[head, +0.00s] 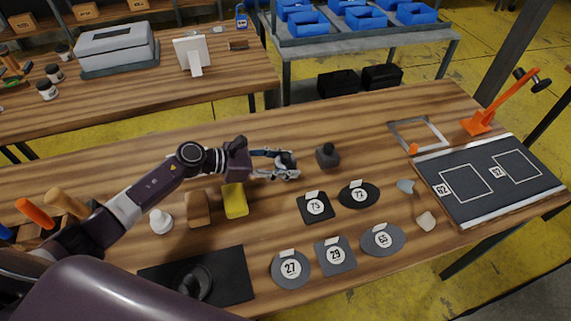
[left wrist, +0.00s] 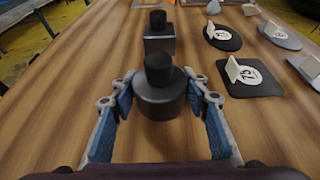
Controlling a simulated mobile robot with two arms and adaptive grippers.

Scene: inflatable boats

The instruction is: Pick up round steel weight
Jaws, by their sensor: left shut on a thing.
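The round steel weight (left wrist: 160,95) is a dark grey cylinder with a black knob on top, upright on the wooden table in the left wrist view. My left gripper (left wrist: 161,88) has its two blue-padded fingers on either side of it, shut on it. In the head view my left gripper (head: 284,163) reaches in from the left and mostly hides this weight. A second, block-shaped grey weight (head: 327,155) with a black knob stands just to the right, apart from the gripper. It also shows beyond the round weight in the left wrist view (left wrist: 159,40). My right gripper is not in view.
A yellow block (head: 235,200) and a brown block (head: 198,209) sit beneath my left forearm. A black mat (head: 236,270) is nearer. The table behind the gripper is clear.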

